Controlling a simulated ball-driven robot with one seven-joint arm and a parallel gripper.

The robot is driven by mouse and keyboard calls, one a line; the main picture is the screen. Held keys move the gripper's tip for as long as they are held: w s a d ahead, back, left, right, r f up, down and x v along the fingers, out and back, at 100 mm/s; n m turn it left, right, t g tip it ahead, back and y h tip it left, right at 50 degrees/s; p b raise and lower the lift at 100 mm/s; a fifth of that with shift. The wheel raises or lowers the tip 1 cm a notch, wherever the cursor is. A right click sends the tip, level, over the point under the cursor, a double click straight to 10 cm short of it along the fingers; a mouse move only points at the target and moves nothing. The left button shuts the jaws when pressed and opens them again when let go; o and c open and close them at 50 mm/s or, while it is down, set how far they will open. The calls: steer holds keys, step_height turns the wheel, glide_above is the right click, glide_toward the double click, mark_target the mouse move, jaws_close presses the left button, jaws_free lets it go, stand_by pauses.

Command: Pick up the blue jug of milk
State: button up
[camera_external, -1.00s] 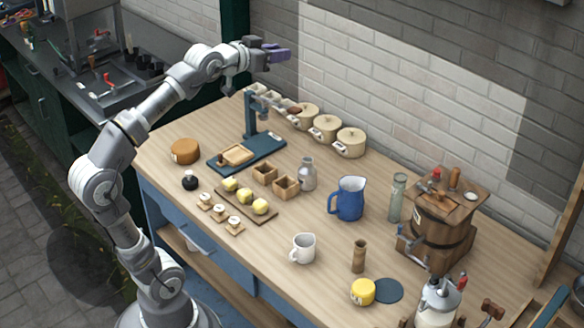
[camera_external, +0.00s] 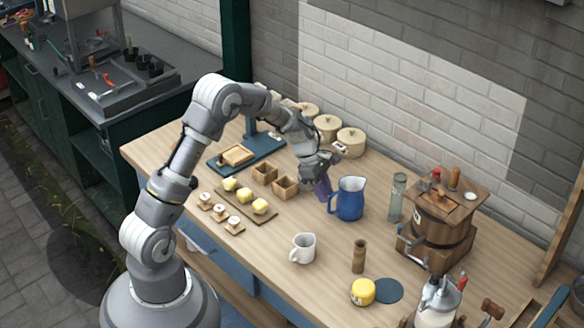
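The blue jug (camera_external: 351,200) stands upright on the wooden table, with a pale inside at its mouth and its handle on the left side. My gripper (camera_external: 323,190) points down just left of the jug, close to the handle. Its purple fingers look near the handle, but I cannot tell whether they touch it. The fingers are small and seen edge-on, so how far they are open does not show.
A white mug (camera_external: 303,248) stands in front of the jug and a glass bottle (camera_external: 396,197) to its right. A wooden churn (camera_external: 440,225) is farther right. Small wooden boxes (camera_external: 285,187) and a board with yellow pieces (camera_external: 262,216) lie left. Lidded pots (camera_external: 351,141) stand behind.

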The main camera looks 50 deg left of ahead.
mark_target(329, 204)
steer(key=b+x, duration=0.2)
steer(key=x, duration=0.3)
steer(key=shift+f, duration=0.15)
steer(key=shift+s, duration=0.1)
steer(key=shift+c, duration=0.4)
jaws_close()
steer(key=shift+r, duration=0.25)
